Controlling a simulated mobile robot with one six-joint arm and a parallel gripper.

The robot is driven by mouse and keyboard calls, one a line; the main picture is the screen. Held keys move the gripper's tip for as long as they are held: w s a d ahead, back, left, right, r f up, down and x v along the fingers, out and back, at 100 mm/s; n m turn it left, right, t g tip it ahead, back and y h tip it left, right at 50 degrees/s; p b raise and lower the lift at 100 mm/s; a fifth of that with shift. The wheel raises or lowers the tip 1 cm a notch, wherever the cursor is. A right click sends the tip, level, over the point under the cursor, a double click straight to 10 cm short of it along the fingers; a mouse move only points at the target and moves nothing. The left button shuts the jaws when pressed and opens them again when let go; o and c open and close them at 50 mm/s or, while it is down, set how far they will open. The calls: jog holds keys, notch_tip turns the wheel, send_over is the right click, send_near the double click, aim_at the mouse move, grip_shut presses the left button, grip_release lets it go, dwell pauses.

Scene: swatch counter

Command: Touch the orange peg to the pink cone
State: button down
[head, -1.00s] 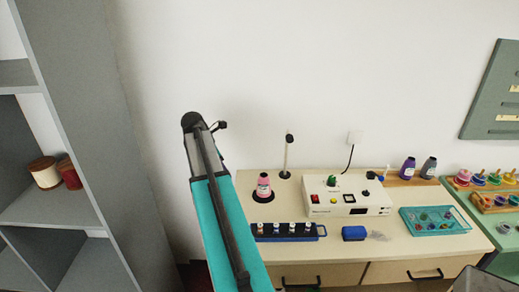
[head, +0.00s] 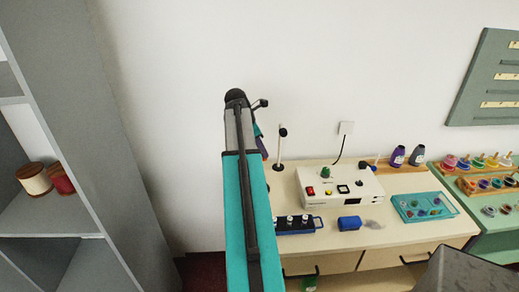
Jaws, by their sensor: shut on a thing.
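No orange peg can be made out in the head view. A row of small coloured pieces, including a pink one (head: 450,161), stands at the far right; they are too small for me to tell which are cones or pegs. The pink bottle-like object seen earlier on the cream counter is now hidden behind my arm. My arm rises through the middle of the view in front of the counter's left end. My gripper is hidden behind it, so neither its jaws nor anything in them shows.
The cream counter (head: 395,236) holds a white control box (head: 340,202), a black-topped post (head: 281,147), a dark blue rack (head: 315,222), a blue block (head: 349,223) and a teal tray (head: 452,208). A purple bottle (head: 397,157) stands behind. A grey shelf unit (head: 60,208) stands left.

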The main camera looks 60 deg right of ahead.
jog(key=shift+w+a+f, duration=0.1)
jog(key=shift+w, duration=0.05)
jog(key=shift+f, duration=0.1)
jog(key=shift+f+b, duration=1.8)
jog(key=shift+f, duration=0.15)
jog(key=shift+f, duration=0.4)
jog(key=shift+a+f, duration=0.1)
jog(key=shift+f, duration=0.1)
dwell(2.6)
jog(key=shift+r+p, duration=0.2)
jog(key=shift+p, duration=0.25)
jog(key=shift+r+p, duration=1.85)
jog(key=shift+r, duration=0.6)
